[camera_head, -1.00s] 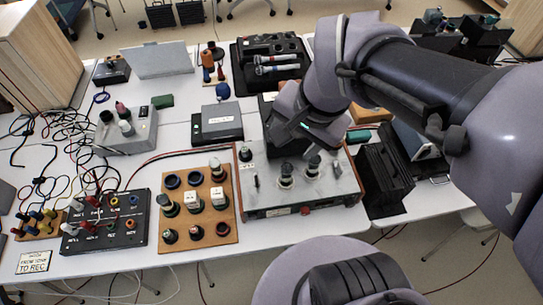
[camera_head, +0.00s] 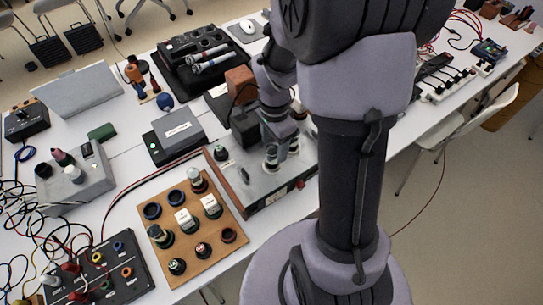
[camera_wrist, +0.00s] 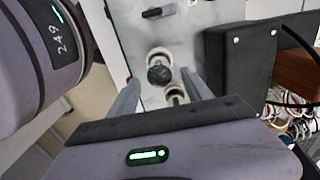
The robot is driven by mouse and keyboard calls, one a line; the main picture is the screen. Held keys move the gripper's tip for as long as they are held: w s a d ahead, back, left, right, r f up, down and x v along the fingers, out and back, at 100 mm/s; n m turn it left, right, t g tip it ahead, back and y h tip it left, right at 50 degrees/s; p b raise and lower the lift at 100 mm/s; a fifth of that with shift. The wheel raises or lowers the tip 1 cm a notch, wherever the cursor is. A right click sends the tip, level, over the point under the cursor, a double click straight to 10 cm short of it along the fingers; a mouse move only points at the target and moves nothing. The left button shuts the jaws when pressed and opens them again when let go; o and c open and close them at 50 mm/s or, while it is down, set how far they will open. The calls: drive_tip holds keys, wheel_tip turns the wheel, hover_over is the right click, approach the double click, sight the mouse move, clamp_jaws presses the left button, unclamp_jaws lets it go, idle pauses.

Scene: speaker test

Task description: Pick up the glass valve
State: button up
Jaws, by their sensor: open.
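The glass valve shows in the wrist view as a dark round top (camera_wrist: 159,73) in a pale ring socket on a grey metal amplifier. My gripper (camera_wrist: 161,82) is open, with one finger on each side of this valve and a gap to both. A second valve (camera_wrist: 175,95) sits in another socket closer to the gripper body and is partly hidden. In the head view my gripper (camera_head: 279,132) points down over the amplifier (camera_head: 240,181). A valve (camera_head: 271,157) stands just below it. My arm hides much of the amplifier's right side.
A wooden board with several valves and sockets (camera_head: 232,231) lies left of the amplifier. A black block (camera_wrist: 240,60) stands close to the right finger in the wrist view. A dark box (camera_head: 174,138) and a black tray of tools (camera_head: 175,57) lie farther back.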

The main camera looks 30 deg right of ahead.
sight(272, 155)
drive_tip(key=f, duration=0.1)
drive_tip(key=f+b, duration=0.1)
drive_tip(key=f, duration=0.1)
drive_tip(key=f+b, duration=0.1)
drive_tip(key=shift+a+f, duration=0.3)
drive_tip(key=shift+f, duration=0.05)
drive_tip(key=shift+r, duration=0.2)
drive_tip(key=shift+c, duration=0.2)
clamp_jaws()
drive_tip(key=shift+r, duration=0.1)
